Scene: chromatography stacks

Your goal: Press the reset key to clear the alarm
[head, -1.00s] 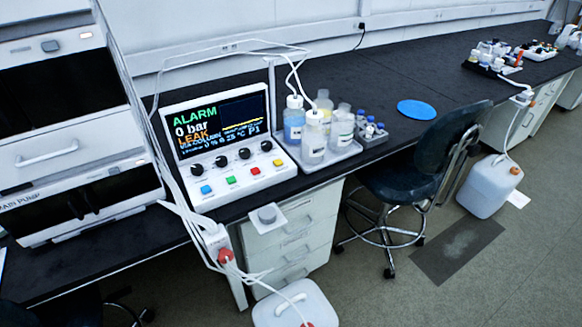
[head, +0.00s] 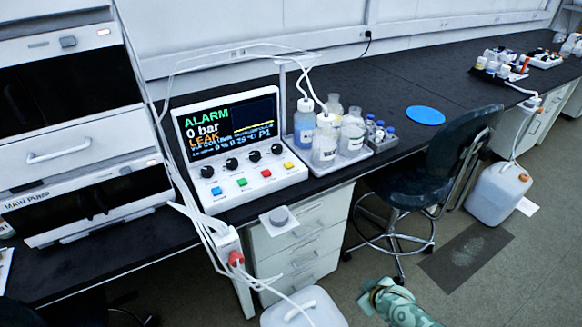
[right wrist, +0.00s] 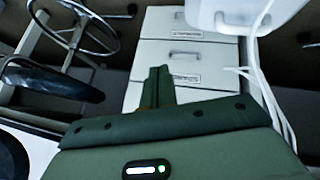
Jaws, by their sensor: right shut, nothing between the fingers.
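The control unit (head: 205,203) stands on the bench, and its screen (head: 228,125) reads ALARM, 0 bar and LEAK. Its sloped front has a row of black knobs and below them a blue key (head: 216,190), a green key (head: 241,182), a red key (head: 266,173) and a yellow key (head: 288,165). I cannot read which is the reset key. My right gripper (head: 372,292) is at the bottom of the head view, low in front of the drawers, well apart from the keys. In the right wrist view its fingers (right wrist: 158,86) are together and empty. My left gripper is not in view.
Bottles on a tray (head: 345,163) stand right of the unit. A chair (head: 430,175) stands at the bench front. Drawers (head: 300,240), a white container (head: 303,308) and loose tubes with a red connector (head: 236,258) are below. Pump modules (head: 80,160) stand left.

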